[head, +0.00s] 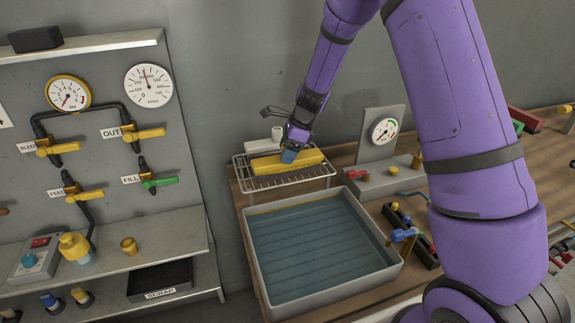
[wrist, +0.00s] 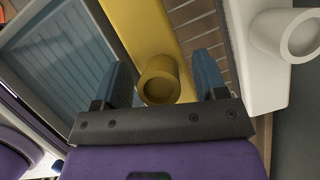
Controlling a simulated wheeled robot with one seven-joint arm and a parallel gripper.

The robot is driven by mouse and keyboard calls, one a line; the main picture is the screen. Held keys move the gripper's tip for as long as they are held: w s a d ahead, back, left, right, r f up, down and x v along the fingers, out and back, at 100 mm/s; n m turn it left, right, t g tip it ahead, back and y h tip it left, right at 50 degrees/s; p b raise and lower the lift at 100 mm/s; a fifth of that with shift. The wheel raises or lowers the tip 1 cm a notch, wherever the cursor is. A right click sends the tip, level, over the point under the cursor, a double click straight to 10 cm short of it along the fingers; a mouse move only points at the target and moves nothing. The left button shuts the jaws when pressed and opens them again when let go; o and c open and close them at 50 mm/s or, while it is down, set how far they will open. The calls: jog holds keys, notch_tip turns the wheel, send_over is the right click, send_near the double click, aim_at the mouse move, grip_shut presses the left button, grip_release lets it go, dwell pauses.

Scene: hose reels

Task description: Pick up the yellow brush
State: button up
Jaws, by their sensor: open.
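The yellow brush (head: 265,165) lies on the wire rack (head: 318,174) behind the water tray. In the wrist view the brush (wrist: 142,28) shows a long yellow body with a round, hollow-ended knob standing up from it. My gripper (head: 290,156) is over the brush, pointing down. In the wrist view my open gripper (wrist: 163,76) has its two blue fingers on either side of the knob, with gaps visible. The fingertips partly cover the brush in the head view, and its underside is hidden.
A white piece with a round knob (wrist: 268,62) lies beside the brush, close to the right finger in the wrist view. A grey tray (head: 258,282) of water stands in front of the rack. A gauge stand (head: 382,150) is to the right, and a valve panel (head: 95,125) to the left.

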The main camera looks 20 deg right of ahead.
jog(key=c, duration=1.1)
